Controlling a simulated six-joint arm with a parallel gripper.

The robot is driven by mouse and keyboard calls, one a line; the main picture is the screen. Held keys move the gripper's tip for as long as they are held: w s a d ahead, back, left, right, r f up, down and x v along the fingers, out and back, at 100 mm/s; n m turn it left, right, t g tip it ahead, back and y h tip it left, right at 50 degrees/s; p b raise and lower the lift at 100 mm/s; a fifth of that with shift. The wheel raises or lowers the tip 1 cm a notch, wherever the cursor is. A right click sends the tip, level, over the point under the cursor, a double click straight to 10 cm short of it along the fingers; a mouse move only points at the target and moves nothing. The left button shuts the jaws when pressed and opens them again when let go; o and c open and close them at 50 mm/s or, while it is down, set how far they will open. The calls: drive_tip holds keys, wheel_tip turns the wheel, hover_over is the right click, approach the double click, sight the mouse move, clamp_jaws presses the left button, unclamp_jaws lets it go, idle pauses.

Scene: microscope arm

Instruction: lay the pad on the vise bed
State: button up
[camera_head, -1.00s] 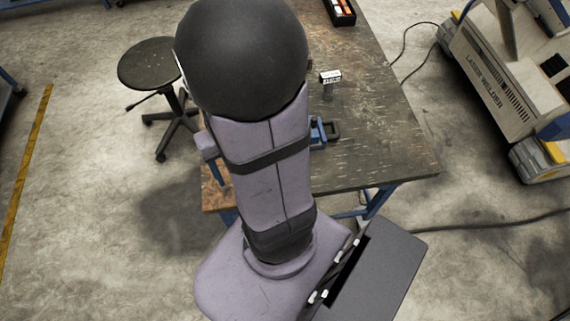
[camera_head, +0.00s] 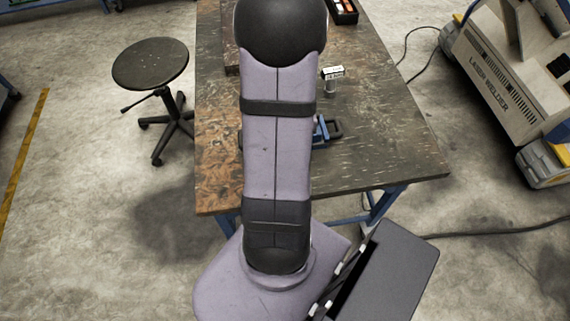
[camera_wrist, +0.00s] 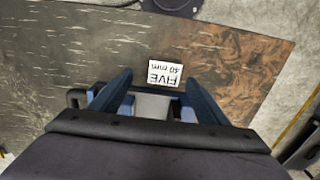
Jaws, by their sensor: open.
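My gripper (camera_wrist: 158,79) shows in the wrist view as two dark blue fingers, spread apart. In the head view my arm hides it. A pale grey, flat-faced piece (camera_wrist: 152,105) shows between the fingers, near the wrist housing; I cannot tell whether it is the pad or the bed. Blue vise parts (camera_wrist: 97,95) with a black handle show beside the left finger. In the head view the vise (camera_head: 322,130) shows partly, to the right of my arm. Contact between fingers and grey piece cannot be made out.
Another small labelled item (camera_head: 332,73) stands farther back. A black box (camera_head: 343,10) sits at the back. The worn table (camera_head: 390,130) is clear at right; a stool (camera_head: 150,65) stands left.

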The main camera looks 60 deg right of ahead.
drive_tip(key=shift+w+a+f+p, duration=0.15)
drive_tip(key=shift+f+p, duration=0.2)
drive_tip(key=shift+f, duration=1.15)
drive_tip(key=shift+w+a+f+p, duration=0.15)
drive_tip(key=shift+f+p, duration=0.15)
drive_tip(key=shift+f, duration=1.2)
drive_tip(key=shift+d, duration=0.1)
clamp_jaws()
drive_tip(key=shift+r, duration=0.2)
drive_tip(key=shift+r+b, duration=0.45)
drive_tip(key=shift+r, duration=4.45)
